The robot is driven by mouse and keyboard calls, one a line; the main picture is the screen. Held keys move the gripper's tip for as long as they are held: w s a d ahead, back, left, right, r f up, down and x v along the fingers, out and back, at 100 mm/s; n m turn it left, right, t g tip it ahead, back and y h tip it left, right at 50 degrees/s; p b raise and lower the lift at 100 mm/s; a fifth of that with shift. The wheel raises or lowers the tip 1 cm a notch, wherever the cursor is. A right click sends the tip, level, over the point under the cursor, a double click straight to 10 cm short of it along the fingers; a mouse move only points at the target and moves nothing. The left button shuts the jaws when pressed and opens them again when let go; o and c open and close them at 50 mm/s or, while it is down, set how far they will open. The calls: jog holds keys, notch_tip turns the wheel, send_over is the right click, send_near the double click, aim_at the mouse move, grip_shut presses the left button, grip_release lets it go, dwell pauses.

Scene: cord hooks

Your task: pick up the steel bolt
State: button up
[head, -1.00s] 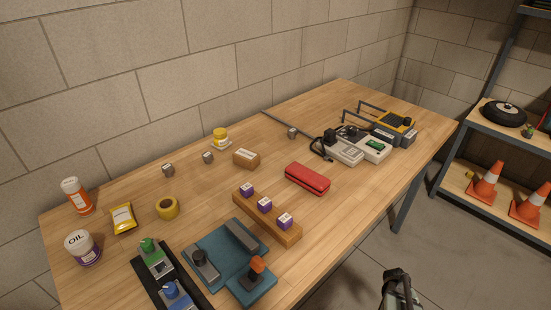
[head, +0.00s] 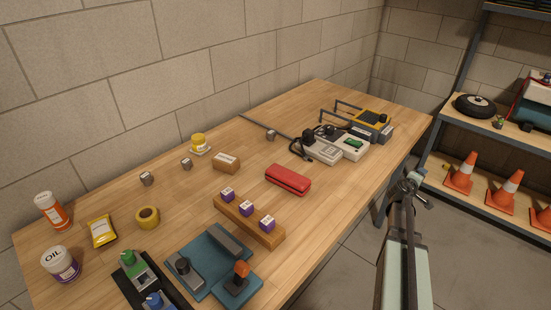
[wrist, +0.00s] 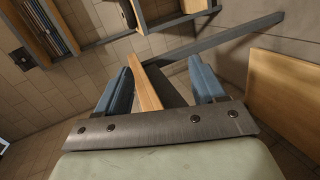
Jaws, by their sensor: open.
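I cannot make out a steel bolt for certain in either view. Small grey metal-looking pieces stand on the workbench: one at the left (head: 146,178), one beside it (head: 186,163) and one farther back (head: 270,135). They look like little blocks, too small to identify. My gripper (head: 412,187) is off the right front side of the bench, above the floor and apart from everything. In the wrist view my gripper (wrist: 162,68) has its two blue fingers spread, with nothing held between them.
The workbench (head: 330,205) carries a red case (head: 288,179), a wooden block with purple-sided pieces (head: 248,222), a teal fixture (head: 215,265), meters (head: 338,146) and a yellow tape roll (head: 148,217). A shelf (head: 465,130) with orange cones (head: 461,172) stands at right.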

jog(key=w+a+r+t+y, duration=0.2)
jog(key=w+a+r+t, duration=0.1)
jog(key=w+a+r, duration=0.55)
jog(key=w+a+r+t+y, duration=0.1)
jog(key=w+a+r+t, duration=0.4)
jog(key=a+r, duration=0.65)
jog(key=w+a+m+g+y, duration=0.25)
jog(key=w+a+m, duration=0.25)
jog(key=a+m, duration=0.5)
jog(key=w+a+f+m+g+y, duration=0.1)
jog(key=a+m+g, duration=0.1)
jog(key=a, duration=0.6)
jog(key=w+a+f+m+g, duration=0.1)
jog(key=a+m, duration=0.2)
jog(key=a, duration=0.4)
jog(key=m+g+y, duration=0.9)
jog(key=m+g, duration=0.2)
send_near(144, 175)
jog(key=x, duration=0.4)
jog(key=shift+w+f, duration=0.4)
jog(key=shift+w, duration=0.05)
jog(key=shift+s+x, duration=0.2)
jog(key=shift+x, duration=1.1)
jog(key=shift+s+x, duration=0.25)
jog(key=shift+x, duration=1.1)
jog(key=shift+a, duration=0.1)
